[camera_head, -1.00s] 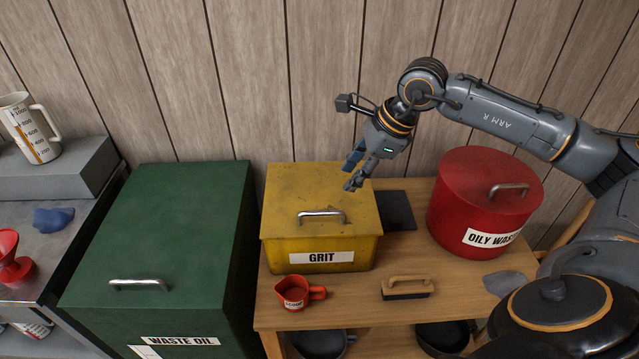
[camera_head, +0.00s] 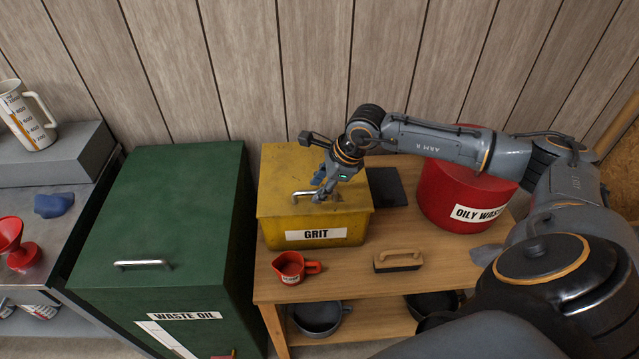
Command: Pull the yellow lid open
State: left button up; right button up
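The yellow GRIT box (camera_head: 275,236) stands on the wooden table with its yellow lid (camera_head: 279,168) closed. A silver bar handle (camera_head: 304,194) is on top of the lid. My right gripper (camera_head: 322,194) is low over the lid at the right end of the handle, with its fingers pointing down. Its fingers partly overlap the handle; I cannot tell whether they touch or grip it. My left gripper is not in view.
The green WASTE OIL bin (camera_head: 165,220) stands to the left. The red OILY WASTE drum (camera_head: 448,185) stands behind my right arm. A red scoop cup (camera_head: 290,268) and a wooden-handled brush (camera_head: 398,261) lie in front on the wooden table (camera_head: 345,275). A dark plate (camera_head: 385,187) lies right of the box.

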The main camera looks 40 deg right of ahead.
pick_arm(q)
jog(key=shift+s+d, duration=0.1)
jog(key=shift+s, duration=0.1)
pick_arm(e)
jog(key=shift+c, duration=0.5)
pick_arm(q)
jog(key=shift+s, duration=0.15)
pick_arm(e)
grip_shut()
